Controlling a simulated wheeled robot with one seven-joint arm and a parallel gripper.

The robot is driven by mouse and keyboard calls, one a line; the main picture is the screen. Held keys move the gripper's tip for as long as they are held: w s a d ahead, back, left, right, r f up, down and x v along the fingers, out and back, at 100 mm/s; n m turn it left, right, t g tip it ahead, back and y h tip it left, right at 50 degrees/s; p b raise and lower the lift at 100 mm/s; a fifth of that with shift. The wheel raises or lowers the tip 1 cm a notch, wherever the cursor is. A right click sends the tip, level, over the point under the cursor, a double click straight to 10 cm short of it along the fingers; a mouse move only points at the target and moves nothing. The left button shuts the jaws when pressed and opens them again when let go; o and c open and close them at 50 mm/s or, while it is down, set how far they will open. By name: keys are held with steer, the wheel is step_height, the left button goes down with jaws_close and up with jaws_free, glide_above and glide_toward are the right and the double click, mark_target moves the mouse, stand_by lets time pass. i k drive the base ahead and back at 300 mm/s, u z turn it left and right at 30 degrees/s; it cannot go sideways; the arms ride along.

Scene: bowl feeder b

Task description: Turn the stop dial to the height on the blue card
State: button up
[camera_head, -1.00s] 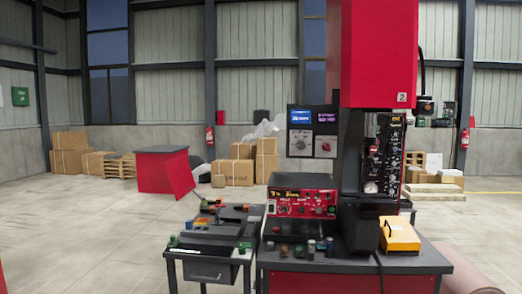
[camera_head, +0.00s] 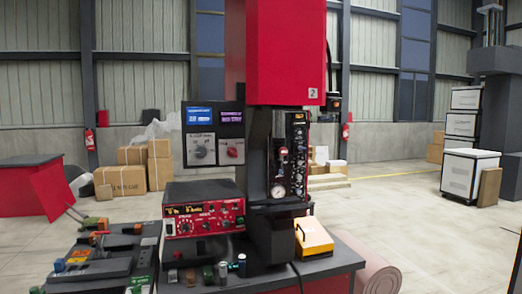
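A tall machine with a red upper housing (camera_head: 284,50) and black column stands in the middle. On its left is a panel with a blue display (camera_head: 199,116), a purple display (camera_head: 230,116), a grey round dial (camera_head: 200,152) and a red knob (camera_head: 233,152). A black panel (camera_head: 297,165) to the right of the column carries a round gauge and several small controls. I cannot tell which control is the stop dial. My gripper is out of view.
A red control box (camera_head: 204,212) and a yellow box (camera_head: 313,236) sit on the dark machine table (camera_head: 335,262). Small cylinders stand at its front. A cluttered side table (camera_head: 95,262) is at left, a roll (camera_head: 378,277) on the floor at right. Open floor lies right.

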mark_target(201, 151)
steer(key=z, duration=0.3)
steer(key=i, duration=1)
steer(key=u, duration=0.35)
